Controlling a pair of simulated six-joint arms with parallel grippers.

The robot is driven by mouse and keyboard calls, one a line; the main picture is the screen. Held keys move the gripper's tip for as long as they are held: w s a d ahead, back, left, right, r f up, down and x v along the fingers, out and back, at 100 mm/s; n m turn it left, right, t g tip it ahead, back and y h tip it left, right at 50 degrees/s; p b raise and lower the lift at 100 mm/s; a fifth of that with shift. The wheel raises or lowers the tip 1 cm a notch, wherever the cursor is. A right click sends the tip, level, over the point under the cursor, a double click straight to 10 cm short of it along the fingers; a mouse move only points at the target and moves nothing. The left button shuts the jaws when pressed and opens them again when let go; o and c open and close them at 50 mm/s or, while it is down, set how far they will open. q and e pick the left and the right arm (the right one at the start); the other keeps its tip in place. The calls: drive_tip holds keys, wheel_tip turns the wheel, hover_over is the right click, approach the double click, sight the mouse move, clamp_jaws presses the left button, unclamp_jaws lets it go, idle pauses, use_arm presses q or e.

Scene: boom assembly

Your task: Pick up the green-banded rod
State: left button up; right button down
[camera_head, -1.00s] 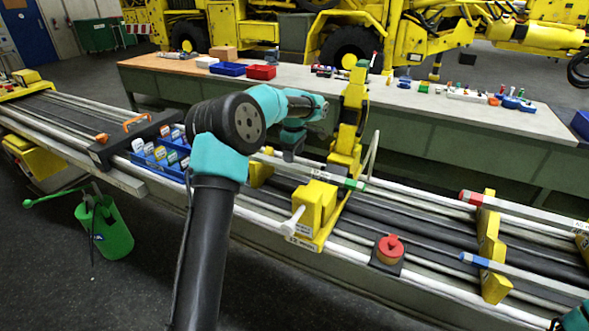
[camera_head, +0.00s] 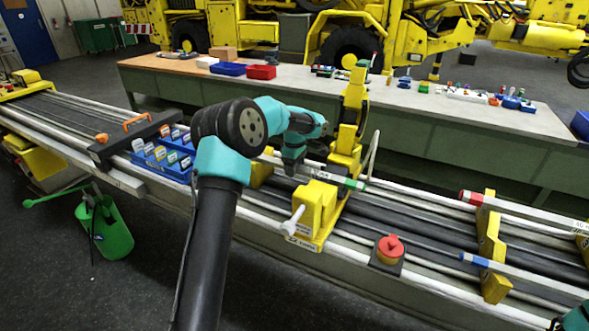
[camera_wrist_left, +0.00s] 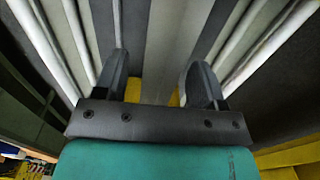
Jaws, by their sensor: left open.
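The green-banded rod (camera_head: 330,177) is a pale grey bar with a green band near its right end. My right gripper is out of view.
A yellow clamp (camera_head: 316,208) with a white handle and a tall yellow post (camera_head: 350,120) stand close by. A red button (camera_head: 390,246) is to the right. Red-ended (camera_head: 500,203) and blue-ended (camera_head: 500,267) rods lie further right. A blue bin (camera_head: 163,160) sits left.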

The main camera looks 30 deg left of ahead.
use_arm(q)
drive_tip(key=shift+c, duration=0.2)
clamp_jaws()
idle(0.6)
drive_tip(key=shift+r, duration=0.1)
